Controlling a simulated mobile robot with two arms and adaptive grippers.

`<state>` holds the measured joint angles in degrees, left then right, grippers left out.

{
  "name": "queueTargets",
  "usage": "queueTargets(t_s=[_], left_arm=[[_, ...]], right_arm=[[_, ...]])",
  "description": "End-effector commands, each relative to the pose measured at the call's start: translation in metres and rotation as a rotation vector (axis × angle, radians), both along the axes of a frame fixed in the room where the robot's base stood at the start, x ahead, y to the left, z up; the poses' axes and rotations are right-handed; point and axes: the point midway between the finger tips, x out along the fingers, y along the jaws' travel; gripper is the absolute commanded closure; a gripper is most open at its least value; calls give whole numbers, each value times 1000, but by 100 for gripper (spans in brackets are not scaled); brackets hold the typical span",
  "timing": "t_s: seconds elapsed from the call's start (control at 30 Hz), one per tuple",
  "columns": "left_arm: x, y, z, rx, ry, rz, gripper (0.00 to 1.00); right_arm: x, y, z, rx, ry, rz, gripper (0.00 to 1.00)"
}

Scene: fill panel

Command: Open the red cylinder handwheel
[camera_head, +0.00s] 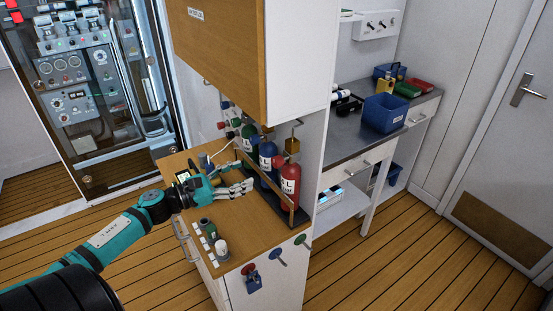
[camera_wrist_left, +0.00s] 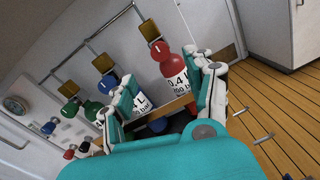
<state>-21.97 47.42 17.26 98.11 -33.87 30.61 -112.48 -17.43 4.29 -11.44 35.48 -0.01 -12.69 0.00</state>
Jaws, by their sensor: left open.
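The red cylinder (camera_head: 290,183) stands at the right end of a row of gas cylinders on the wooden-topped cabinet, behind a wooden retaining bar. It also shows in the left wrist view (camera_wrist_left: 176,70), with its red handwheel (camera_wrist_left: 160,48) on top. My left gripper (camera_head: 246,185) is open, in front of the cylinders and left of the red one, below handwheel height. In the left wrist view its fingers (camera_wrist_left: 168,95) are spread, with the red cylinder's label beyond them. I cannot tell whether they touch anything. My right gripper is not in view.
A blue cylinder (camera_head: 267,158) and a green cylinder (camera_head: 248,137) stand left of the red one. A wall cabinet (camera_head: 222,50) overhangs the row. Small bottles (camera_head: 221,248) stand on the cabinet's front edge. A side counter (camera_head: 345,145) holds a blue bin (camera_head: 384,113).

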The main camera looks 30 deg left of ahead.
Motion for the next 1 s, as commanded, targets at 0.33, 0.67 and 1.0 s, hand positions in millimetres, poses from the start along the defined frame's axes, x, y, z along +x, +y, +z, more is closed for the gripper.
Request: queueTargets(t_s=[0.33,0.67,1.0], left_arm=[[67,-30,5,-4,-2,3,45],[103,-47,1,-5,1,3,45],[106,-49,0,-3,2,2,45]], right_arm=[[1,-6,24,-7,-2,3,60],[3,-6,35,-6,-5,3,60],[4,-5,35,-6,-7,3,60]])
